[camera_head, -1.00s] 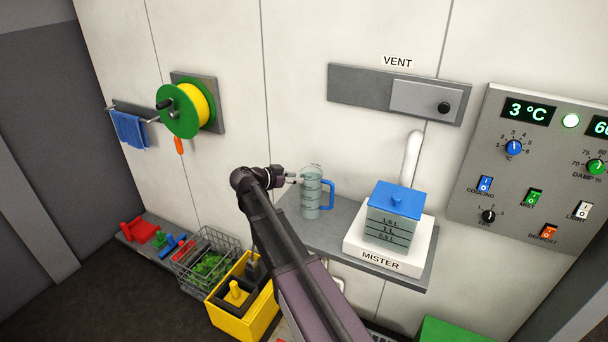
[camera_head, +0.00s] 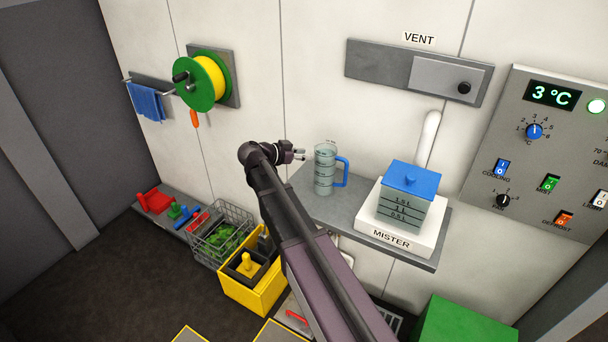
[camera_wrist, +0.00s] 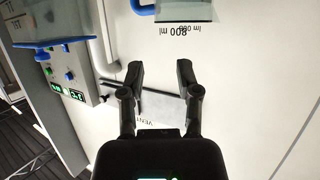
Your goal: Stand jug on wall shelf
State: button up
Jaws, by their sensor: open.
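The jug (camera_head: 325,173) is clear with measuring marks and a blue handle on its right. It stands upright on the grey wall shelf (camera_head: 306,198), near its left end. My gripper (camera_head: 304,154) is just left of the jug at about its upper half, with a small gap between them. In the wrist view my gripper (camera_wrist: 158,76) is open, with nothing between its fingers. Part of the jug (camera_wrist: 185,12) shows beyond the fingertips at the top edge, with its printed marks and blue handle; the rest of it is cut off.
The white mister (camera_head: 423,236) with a blue-lidded tank (camera_head: 408,195) stands right of the jug on the same shelf. A white pipe (camera_head: 427,140) rises behind it. The vent panel (camera_head: 380,65) is above. Crates (camera_head: 233,295) stand below left.

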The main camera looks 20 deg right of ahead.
jog(key=s+a+f+n+g+y, duration=0.1)
jog(key=s+f+n+y, duration=0.3)
jog(key=s, duration=0.4)
jog(key=s+a+f+n+g+y, duration=0.1)
jog(key=s+f+n+y, duration=0.3)
jog(key=s, duration=0.4)
jog(key=s+a+f+n+g+y, duration=0.2)
jog(key=s+a+f+n+y, duration=0.1)
jog(key=s, duration=0.5)
jog(key=shift+s+f+n+y, duration=0.3)
jog(key=shift+f+n+y, duration=0.2)
jog(key=shift+n+y, duration=0.85)
jog(key=shift+n+h, duration=0.25)
